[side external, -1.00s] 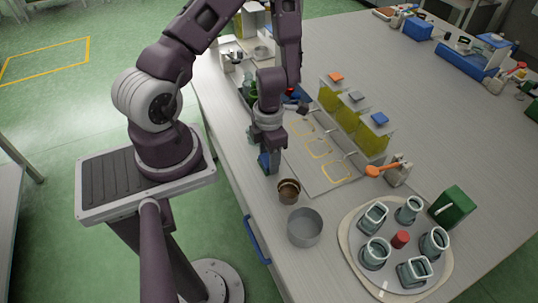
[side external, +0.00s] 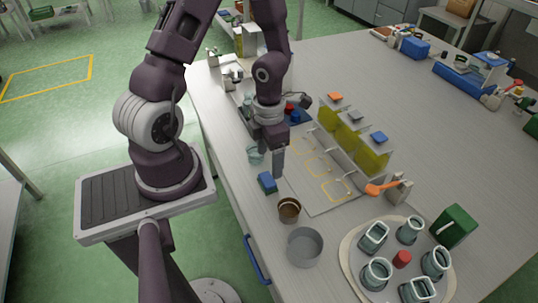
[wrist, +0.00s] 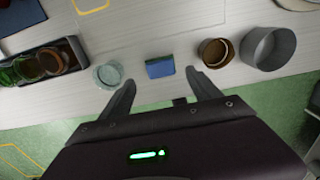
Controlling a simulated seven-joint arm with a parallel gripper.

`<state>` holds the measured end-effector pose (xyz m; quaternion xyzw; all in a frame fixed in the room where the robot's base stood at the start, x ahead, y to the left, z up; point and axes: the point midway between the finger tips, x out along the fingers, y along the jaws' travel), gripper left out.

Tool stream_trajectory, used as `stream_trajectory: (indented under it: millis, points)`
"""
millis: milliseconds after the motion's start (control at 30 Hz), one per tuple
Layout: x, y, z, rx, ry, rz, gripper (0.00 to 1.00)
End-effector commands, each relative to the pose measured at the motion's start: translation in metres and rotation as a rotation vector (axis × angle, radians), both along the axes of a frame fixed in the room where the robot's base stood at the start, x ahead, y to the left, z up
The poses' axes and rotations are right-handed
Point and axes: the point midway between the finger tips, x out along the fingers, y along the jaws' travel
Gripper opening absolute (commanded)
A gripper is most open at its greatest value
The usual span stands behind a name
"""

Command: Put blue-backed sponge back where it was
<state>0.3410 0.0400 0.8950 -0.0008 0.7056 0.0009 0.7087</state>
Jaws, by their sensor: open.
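The blue-backed sponge (side external: 267,183) lies on the bench, to the left of the light mat with yellow outlines (side external: 309,200). In the wrist view the sponge (wrist: 159,68) shows its blue face and sits between a clear glass (wrist: 106,75) and a brown pot (wrist: 215,52). My gripper (side external: 279,175) points down just above and behind the sponge in the side view. In the wrist view my gripper (wrist: 160,80) has its fingers spread wide, one either side of the sponge's near edge. It is empty, and the sponge appears free of both fingers.
A grey pan (side external: 305,246) and the brown pot (side external: 289,210) stand nearby. A round tray (side external: 351,250) of jars stands at the front right. Yellow-filled containers (side external: 350,136) line the mat's far side. The bench's left edge is close to the sponge.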

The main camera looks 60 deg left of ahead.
Motion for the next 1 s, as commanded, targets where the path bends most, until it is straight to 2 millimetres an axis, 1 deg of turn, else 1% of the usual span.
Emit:
stream_trajectory:
  millis: [67, 133, 167, 267, 300, 367, 400, 467, 500, 567, 600, 700, 800, 867, 900, 1000]
  points:
    - [0.0, 0.001, 0.006, 0.005, -0.002, 0.012, 0.72]
    - [0.003, 0.006, 0.018, 0.046, -0.016, 0.106, 0.72]
    - [0.005, 0.01, 0.028, 0.076, -0.032, 0.187, 0.72]
    - [0.01, 0.023, 0.077, 0.186, -0.154, 0.646, 0.72]
    - [0.009, 0.024, 0.102, 0.204, -0.228, 0.882, 0.72]
    - [0.003, 0.019, 0.138, 0.176, -0.344, 1.257, 0.72]
    - [-0.004, 0.012, 0.161, 0.116, -0.415, 1.515, 0.72]
    - [-0.018, -0.004, 0.192, -0.03, -0.482, 1.903, 0.72]
    - [-0.029, -0.017, 0.208, -0.157, -0.489, 2.145, 0.72]
    - [-0.045, -0.037, 0.228, -0.356, -0.432, 2.46, 0.72]
    - [-0.055, -0.05, 0.239, -0.475, -0.362, 2.628, 0.72]
    - [-0.074, -0.074, 0.256, -0.678, -0.151, 2.907, 0.72]
    - [-0.084, -0.086, 0.263, -0.76, -0.018, 3.025, 0.72]
    - [-0.085, -0.088, 0.264, -0.771, 0.009, 3.045, 0.72]
    - [-0.085, -0.088, 0.264, 0.769, -0.011, -3.042, 0.72]
    - [-0.085, -0.087, 0.264, 0.769, -0.007, -3.044, 0.72]
